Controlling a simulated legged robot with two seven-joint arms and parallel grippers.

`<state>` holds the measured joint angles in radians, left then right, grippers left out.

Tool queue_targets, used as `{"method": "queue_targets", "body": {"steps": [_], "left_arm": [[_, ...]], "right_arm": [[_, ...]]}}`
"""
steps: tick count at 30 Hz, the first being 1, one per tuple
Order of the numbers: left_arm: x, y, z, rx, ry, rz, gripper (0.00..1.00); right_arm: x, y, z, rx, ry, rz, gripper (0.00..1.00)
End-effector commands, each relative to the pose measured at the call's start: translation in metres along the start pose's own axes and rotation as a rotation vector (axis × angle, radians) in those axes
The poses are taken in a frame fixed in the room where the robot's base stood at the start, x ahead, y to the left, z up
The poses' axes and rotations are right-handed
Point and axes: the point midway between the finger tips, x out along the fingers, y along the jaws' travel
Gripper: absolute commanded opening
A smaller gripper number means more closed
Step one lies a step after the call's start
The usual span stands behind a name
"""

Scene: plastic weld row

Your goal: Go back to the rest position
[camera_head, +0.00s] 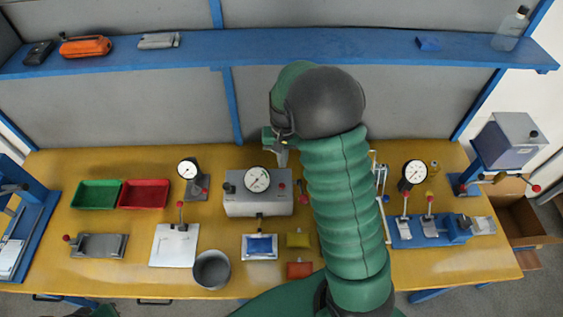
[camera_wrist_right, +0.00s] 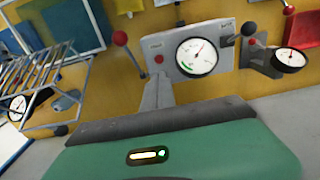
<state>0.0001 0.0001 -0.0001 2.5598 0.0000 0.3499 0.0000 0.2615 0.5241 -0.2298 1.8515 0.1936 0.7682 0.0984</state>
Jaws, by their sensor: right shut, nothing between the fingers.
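My right arm rises from the bottom of the head view, green and ribbed, with a dark rounded wrist. My right gripper (camera_head: 282,155) shows just left of the wrist, above the back part of the table, near the grey gauge box (camera_head: 258,206). Its fingers are together and hold nothing. In the wrist view the gripper (camera_wrist_right: 157,93) points toward the gauge box (camera_wrist_right: 195,52), which has a round white dial. My left gripper is not in view; only a bit of green shows at the bottom left edge of the head view.
The yellow table (camera_head: 120,215) holds a green tray (camera_head: 96,208), a red tray (camera_head: 143,207), a grey cup (camera_head: 211,283), a small dial stand (camera_head: 188,171) and a blue fixture (camera_head: 405,243). A blue shelf (camera_head: 270,43) runs behind. A wire rack stands partly hidden behind my arm.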

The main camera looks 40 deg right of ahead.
Motion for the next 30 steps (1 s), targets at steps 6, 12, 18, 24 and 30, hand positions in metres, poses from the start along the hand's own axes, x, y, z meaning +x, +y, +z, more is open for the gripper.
{"method": "queue_targets", "body": {"steps": [6,12,18,24,30], "left_arm": [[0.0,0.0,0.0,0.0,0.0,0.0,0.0],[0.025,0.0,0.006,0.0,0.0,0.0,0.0],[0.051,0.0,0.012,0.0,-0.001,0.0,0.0],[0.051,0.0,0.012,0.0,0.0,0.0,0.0],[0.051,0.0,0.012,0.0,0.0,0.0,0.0]], "right_arm": [[0.0,-0.001,0.0,-0.001,0.0,-0.001,0.0],[0.012,-0.041,0.061,-0.209,0.055,-0.026,0.0],[0.028,-0.074,0.169,-0.597,0.172,-0.057,0.0],[0.031,-0.075,0.194,-0.703,0.205,-0.064,0.0],[0.031,-0.073,0.192,-0.698,0.202,-0.064,0.0]]}}
